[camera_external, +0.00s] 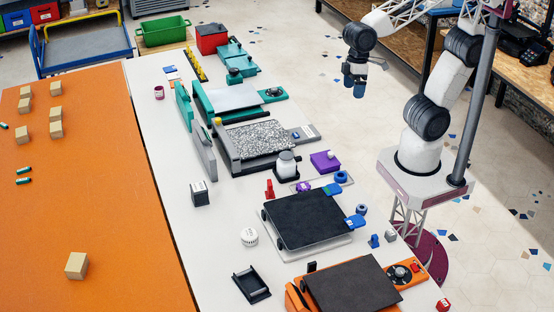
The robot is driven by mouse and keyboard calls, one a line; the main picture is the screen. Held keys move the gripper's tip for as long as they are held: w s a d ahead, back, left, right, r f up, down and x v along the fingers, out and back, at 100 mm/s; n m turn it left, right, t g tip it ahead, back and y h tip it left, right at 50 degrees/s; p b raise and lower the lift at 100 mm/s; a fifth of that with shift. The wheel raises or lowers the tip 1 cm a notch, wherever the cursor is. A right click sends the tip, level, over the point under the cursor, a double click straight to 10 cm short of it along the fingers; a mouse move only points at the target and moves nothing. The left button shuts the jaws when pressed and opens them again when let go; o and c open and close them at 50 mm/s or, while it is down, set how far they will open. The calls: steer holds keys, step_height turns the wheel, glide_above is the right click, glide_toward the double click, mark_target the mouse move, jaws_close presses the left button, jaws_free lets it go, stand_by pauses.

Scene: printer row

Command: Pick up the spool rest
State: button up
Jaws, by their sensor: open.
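A small black open-topped cradle (252,285) lies on the white table at the front left of the orange-based printer; it looks like the spool rest, though I cannot be sure. It appears empty and nothing touches it. My gripper (354,88) hangs in the air at the upper right, beyond the table's right edge, pointing down. It is far from the cradle, with nothing visible between its fingers; the fingers are small in this view.
A row of printers runs along the white table (165,135), including a black-bed one (303,218) and an orange one (350,285). The orange table (80,225) adjoins on the left.

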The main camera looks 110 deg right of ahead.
steer(key=w+a+m+g+y, duration=0.1)
steer(key=w+a+m+y, duration=0.15)
steer(key=w, duration=0.55)
steer(key=w+a+m+g+y, duration=0.1)
steer(key=w+a, duration=0.3)
steer(key=w, duration=0.4)
steer(key=m+g+y, duration=0.2)
steer(key=m+y, duration=0.6)
steer(key=m, duration=0.2)
glide_above(241, 272)
steer(key=d, duration=0.3)
step_height(241, 272, down, 29)
steer(key=shift+d+r, duration=0.15)
steer(key=shift+w+f, duration=0.15)
steer(key=shift+f, duration=0.05)
steer(key=shift+a, duration=0.25)
steer(key=shift+x, duration=1.2)
steer(key=shift+a+f, duration=0.1)
